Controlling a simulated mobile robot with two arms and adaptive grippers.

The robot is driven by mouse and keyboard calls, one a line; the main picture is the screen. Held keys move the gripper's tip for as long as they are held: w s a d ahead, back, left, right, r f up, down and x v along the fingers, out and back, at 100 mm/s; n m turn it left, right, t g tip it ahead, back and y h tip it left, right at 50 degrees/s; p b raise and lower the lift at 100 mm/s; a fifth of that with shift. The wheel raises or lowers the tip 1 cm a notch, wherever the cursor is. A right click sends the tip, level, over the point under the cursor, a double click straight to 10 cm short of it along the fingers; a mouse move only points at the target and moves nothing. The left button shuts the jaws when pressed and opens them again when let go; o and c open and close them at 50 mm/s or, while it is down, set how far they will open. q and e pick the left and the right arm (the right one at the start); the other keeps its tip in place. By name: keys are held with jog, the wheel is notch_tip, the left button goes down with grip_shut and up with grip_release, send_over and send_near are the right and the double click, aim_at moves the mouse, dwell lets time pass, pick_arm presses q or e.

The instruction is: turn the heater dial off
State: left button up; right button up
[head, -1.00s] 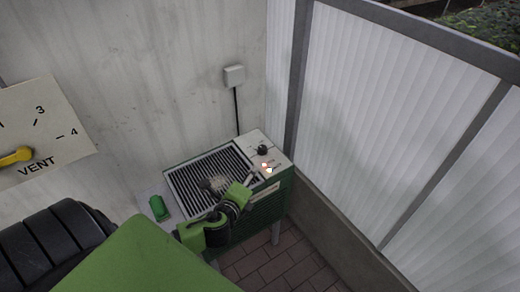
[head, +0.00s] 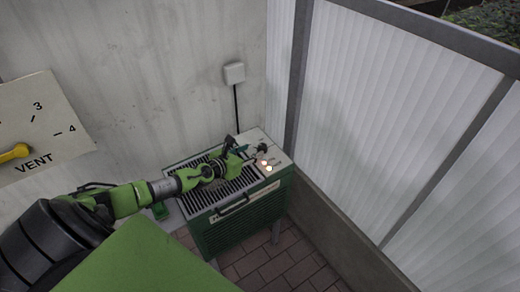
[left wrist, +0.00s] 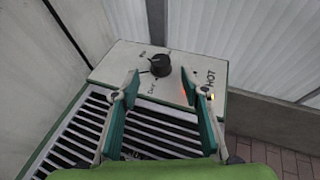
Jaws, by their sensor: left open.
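The heater (head: 240,222) is a green box with a black slatted grille on top, standing in the corner. Its black dial (head: 262,148) is on a pale panel at the far right of the top, with lit lamps beside it. In the left wrist view the dial (left wrist: 160,64) is ahead of my left gripper (left wrist: 160,82), between its two fingertips in the picture and apart from them. My left gripper (head: 241,145) is open and empty, over the grille close to the panel. The dial's exact setting is too small to tell. My right gripper is not in view.
A vent plate (head: 62,112) with a yellow pointer (head: 16,152) is on the left. A white wall box (head: 234,73) has a cable running down behind the heater. A translucent panel wall (head: 365,110) bounds the right side. Brick floor (head: 280,262) lies in front.

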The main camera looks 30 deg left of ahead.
aim_at(261, 147)
pick_arm(q)
jog(key=b+x, duration=0.2)
jog(key=x, duration=0.3)
jog(key=shift+f, duration=0.15)
jog(key=shift+w+d+f+b, duration=0.1)
jog(key=shift+w+b, duration=0.1)
jog(key=shift+w, duration=0.15)
jog(key=shift+w+f+b, duration=0.1)
jog(key=shift+w+b, duration=0.05)
jog(key=shift+w, duration=0.2)
jog(key=c, duration=1.1)
